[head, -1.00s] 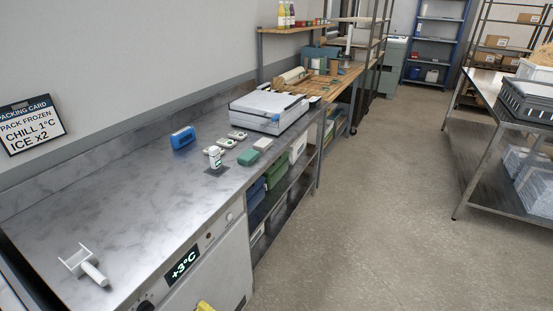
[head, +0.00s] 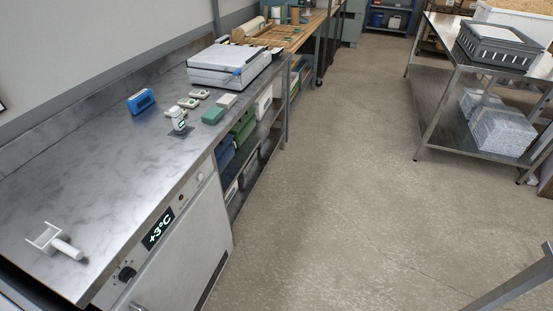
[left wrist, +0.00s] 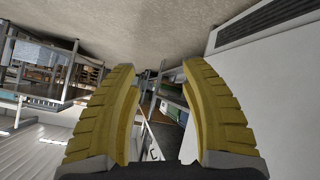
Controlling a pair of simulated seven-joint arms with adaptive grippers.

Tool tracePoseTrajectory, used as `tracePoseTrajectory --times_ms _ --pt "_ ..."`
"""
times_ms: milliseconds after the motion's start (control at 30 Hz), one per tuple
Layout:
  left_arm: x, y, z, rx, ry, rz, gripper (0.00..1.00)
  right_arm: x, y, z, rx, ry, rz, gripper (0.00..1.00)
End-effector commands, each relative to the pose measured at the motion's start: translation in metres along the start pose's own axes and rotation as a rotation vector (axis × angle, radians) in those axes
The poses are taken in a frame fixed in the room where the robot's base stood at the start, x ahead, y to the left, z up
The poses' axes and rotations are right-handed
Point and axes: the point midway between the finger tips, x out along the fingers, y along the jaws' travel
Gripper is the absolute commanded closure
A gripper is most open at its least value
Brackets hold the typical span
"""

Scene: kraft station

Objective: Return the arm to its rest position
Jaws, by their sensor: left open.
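My left gripper (left wrist: 158,110) shows in the left wrist view as two yellow ribbed fingers, spread apart with nothing between them. Neither of my grippers is in the head view now. The steel counter (head: 85,150) runs along the left of the head view, with a fridge showing +3°C (head: 158,229) built in under it.
On the counter are a white handled tool (head: 54,241), a small white bottle (head: 178,119), a blue device (head: 141,101), a green block (head: 213,115) and a white flat box (head: 230,66). A steel trolley with a grey crate (head: 497,46) stands right. The floor between is clear.

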Motion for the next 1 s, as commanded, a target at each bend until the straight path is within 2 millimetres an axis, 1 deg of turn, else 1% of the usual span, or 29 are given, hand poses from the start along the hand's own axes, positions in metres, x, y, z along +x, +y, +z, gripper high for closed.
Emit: tracePoseTrajectory --times_ms 33,67,100,167,200,300,400,500,600,667,767,1000 --pt "-0.005 -0.015 0.029 0.061 -0.081 -0.022 0.55 0.000 0.000 0.000 0.000 0.000 0.000 1.00" --pt "-0.008 -0.023 0.046 0.098 -0.130 -0.035 0.55 0.000 0.001 0.000 0.000 0.000 0.000 1.00" --pt "-0.015 -0.035 0.068 0.149 -0.196 -0.050 0.55 0.000 0.001 0.000 -0.001 0.000 0.001 1.00" --pt "-0.026 -0.053 0.100 0.216 -0.293 -0.070 0.55 0.000 0.001 0.000 -0.001 0.000 0.001 1.00" --pt "-0.035 -0.065 0.120 0.257 -0.355 -0.082 0.55 0.000 0.001 0.000 -0.001 0.000 0.001 1.00" --pt "-0.060 -0.093 0.164 0.344 -0.498 -0.108 0.55 0.000 0.001 0.000 -0.001 -0.001 0.001 1.00" --pt "-0.085 -0.117 0.198 0.406 -0.615 -0.127 0.55 0.000 0.001 0.001 -0.001 -0.001 0.001 1.00" --pt "-0.107 -0.136 0.222 0.439 -0.699 -0.144 0.55 0.000 0.001 0.001 -0.001 -0.001 0.001 1.00" --pt "-0.123 -0.150 0.238 0.450 -0.749 -0.158 0.55 0.000 0.001 0.000 -0.001 -0.001 0.001 1.00" --pt "-0.130 -0.155 0.244 0.450 -0.766 -0.165 0.55 0.000 0.001 0.000 -0.001 -0.001 0.001 1.00" --pt "-0.135 -0.161 0.248 0.445 -0.779 -0.174 0.55 0.000 0.001 0.000 -0.001 -0.001 0.001 1.00" --pt "-0.135 -0.161 0.248 0.445 -0.779 -0.174 0.55 0.000 0.001 0.000 -0.001 -0.001 0.001 1.00"
